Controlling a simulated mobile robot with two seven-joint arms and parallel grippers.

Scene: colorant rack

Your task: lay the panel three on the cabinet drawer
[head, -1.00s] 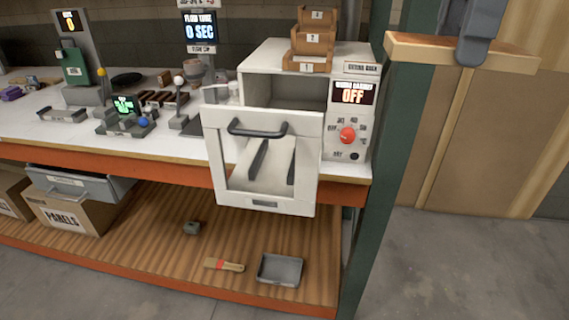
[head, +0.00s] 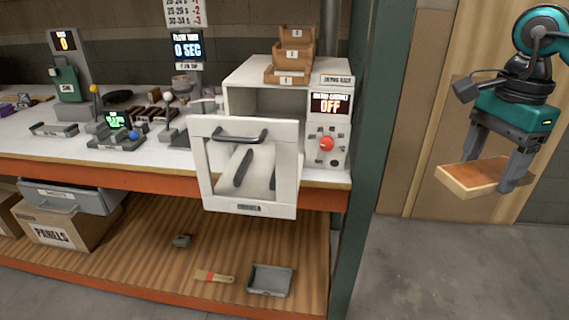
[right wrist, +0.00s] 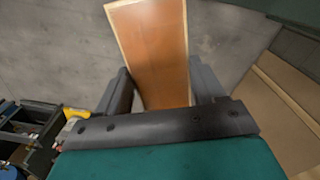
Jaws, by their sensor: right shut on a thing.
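My right gripper (head: 503,165) is shut on a flat panel (head: 472,178) with an orange-brown face and pale edges. It holds the panel raised over the floor, right of the cabinet and apart from it. In the right wrist view the panel (right wrist: 150,45) stretches away from between the fingers (right wrist: 160,92); no number is legible on it. The white cabinet (head: 262,72) sits on the bench. Its drawer (head: 287,165) stands out at the front, with a black handle and two dark bars showing. My left gripper is out of view.
A green post (head: 372,130) stands between the cabinet and the held panel. Small wooden trays (head: 290,75) are stacked on the cabinet. The lower shelf (head: 215,235) holds a brush (head: 214,276) and a grey tray (head: 270,280). The floor at right is clear.

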